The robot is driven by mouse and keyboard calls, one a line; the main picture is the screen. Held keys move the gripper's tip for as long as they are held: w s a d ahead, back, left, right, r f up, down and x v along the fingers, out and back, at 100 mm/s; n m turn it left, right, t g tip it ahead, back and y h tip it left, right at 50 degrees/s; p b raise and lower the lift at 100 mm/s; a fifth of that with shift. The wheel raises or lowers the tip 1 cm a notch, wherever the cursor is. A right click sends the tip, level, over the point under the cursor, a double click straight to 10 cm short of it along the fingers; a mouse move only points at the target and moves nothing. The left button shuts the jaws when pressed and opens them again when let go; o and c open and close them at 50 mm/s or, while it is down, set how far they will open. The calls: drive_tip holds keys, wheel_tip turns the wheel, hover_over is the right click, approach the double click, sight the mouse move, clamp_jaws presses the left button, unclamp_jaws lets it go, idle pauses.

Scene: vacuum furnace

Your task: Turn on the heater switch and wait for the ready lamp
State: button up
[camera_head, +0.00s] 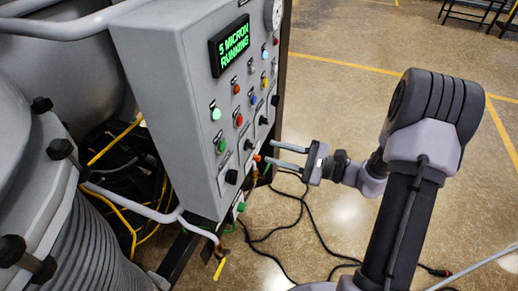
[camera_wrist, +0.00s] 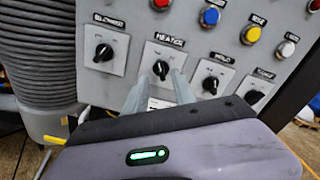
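The heater switch is a black rotary knob on a white plate marked HEATER (camera_wrist: 161,69), second from left in the bottom knob row in the wrist view. It also shows in the head view (camera_head: 248,144). My gripper (camera_head: 273,152) points at the grey panel from the right. Its two fingers (camera_wrist: 161,78) are apart and empty; in the wrist view the heater knob appears between their tips. I cannot tell the remaining gap or any contact. Several coloured lamps or buttons sit above the knobs; I cannot tell which is the ready lamp.
The control panel (camera_head: 170,80) has a display (camera_head: 230,46) reading "5 MICRON RUNNING" in green. Other knobs flank the heater, the leftmost (camera_wrist: 104,52) close by. Black cables (camera_head: 300,215) lie on the floor below my arm. Open floor extends to the right.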

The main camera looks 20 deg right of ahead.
sight(254, 147)
drive_tip(key=x, duration=0.5)
drive_tip(key=shift+w+a, duration=0.15)
clamp_jaws()
